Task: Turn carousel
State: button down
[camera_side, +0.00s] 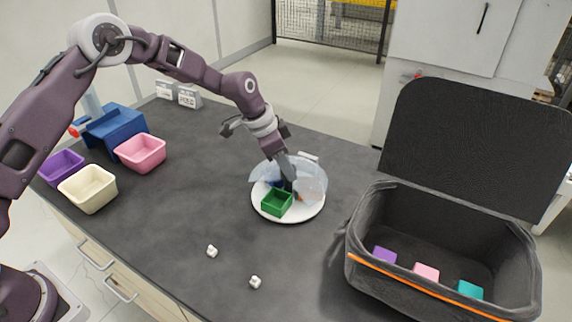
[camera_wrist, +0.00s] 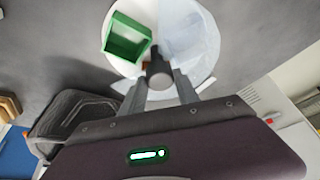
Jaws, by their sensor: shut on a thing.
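The carousel is a round white turntable (camera_side: 262,209) on the dark table, with a clear cover over part of it (camera_side: 313,180). A green open box (camera_side: 277,203) sits on its near side; it also shows in the wrist view (camera_wrist: 127,38). My gripper (camera_side: 289,186) reaches down to the middle of the carousel. In the wrist view my gripper (camera_wrist: 159,83) has its two fingers on either side of a dark round knob (camera_wrist: 159,74) and is shut on it. A small orange-brown thing beside the knob is mostly hidden.
Purple (camera_side: 61,167), cream (camera_side: 88,188) and pink (camera_side: 140,152) bins and a blue container (camera_side: 116,124) stand at left. An open black bag (camera_side: 440,240) at right holds purple, pink and teal blocks. Two small white pieces (camera_side: 212,251) lie in front; the table between is clear.

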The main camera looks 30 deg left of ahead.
dwell(0.3)
jog(key=m+g, duration=0.1)
jog(key=m, duration=0.2)
jog(key=m+g+h, duration=0.1)
jog(key=m, duration=0.1)
jog(key=shift+w+a+m, duration=0.1)
jog(key=shift+w+m, duration=0.05)
jog(key=shift+m, duration=0.25)
jog(key=shift+w+m+g, duration=0.1)
jog(key=shift+m+g, duration=0.8)
jog(key=shift+m, duration=1.7)
jog(key=c, duration=0.9)
grip_release()
